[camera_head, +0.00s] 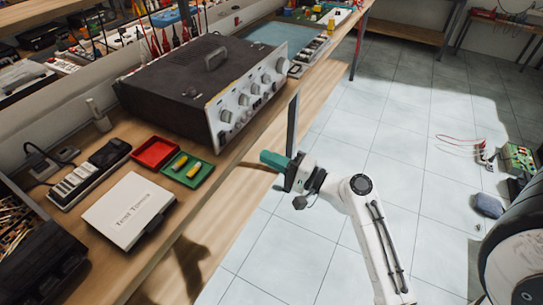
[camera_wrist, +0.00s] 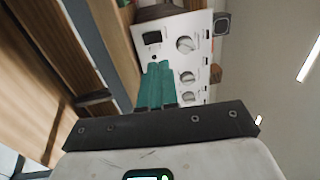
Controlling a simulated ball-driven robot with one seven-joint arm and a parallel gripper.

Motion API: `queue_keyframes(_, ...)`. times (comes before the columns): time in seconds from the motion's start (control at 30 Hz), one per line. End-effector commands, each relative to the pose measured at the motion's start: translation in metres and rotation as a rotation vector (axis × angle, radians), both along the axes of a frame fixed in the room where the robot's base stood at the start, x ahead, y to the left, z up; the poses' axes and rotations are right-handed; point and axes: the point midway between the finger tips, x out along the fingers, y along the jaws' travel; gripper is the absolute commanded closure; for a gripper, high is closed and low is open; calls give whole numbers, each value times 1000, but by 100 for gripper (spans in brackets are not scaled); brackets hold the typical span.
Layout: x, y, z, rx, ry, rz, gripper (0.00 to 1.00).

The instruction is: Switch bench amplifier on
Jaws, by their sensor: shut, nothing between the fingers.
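The bench amplifier (camera_head: 165,82) is a dark box with a top handle and a pale front panel of several knobs, standing on the wooden bench. Its front faces right, along the bench edge. In the wrist view its panel (camera_wrist: 208,50) shows several silver knobs, a dark rectangular part (camera_wrist: 152,38) and a small dark dot. My gripper (camera_head: 264,157) has teal fingers, shut and empty, just off the bench edge below the panel's near end. In the wrist view the gripper (camera_wrist: 158,68) covers part of the panel. Whether it touches the panel I cannot tell.
On the bench are a red tray (camera_head: 155,142), a green tray (camera_head: 200,175) with yellow pieces, a white box (camera_head: 130,205), a power strip (camera_head: 85,175) and a dark bin (camera_head: 35,250). The tiled floor right of the bench is mostly clear.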

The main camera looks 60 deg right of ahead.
Motion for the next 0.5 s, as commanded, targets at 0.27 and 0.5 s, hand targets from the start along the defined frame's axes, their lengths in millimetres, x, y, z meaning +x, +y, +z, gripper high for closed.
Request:
queue_keyframes(0.27,57,2,10,1,-2,3,100)
queue_keyframes(0.5,92,3,13,0,0,1,100)
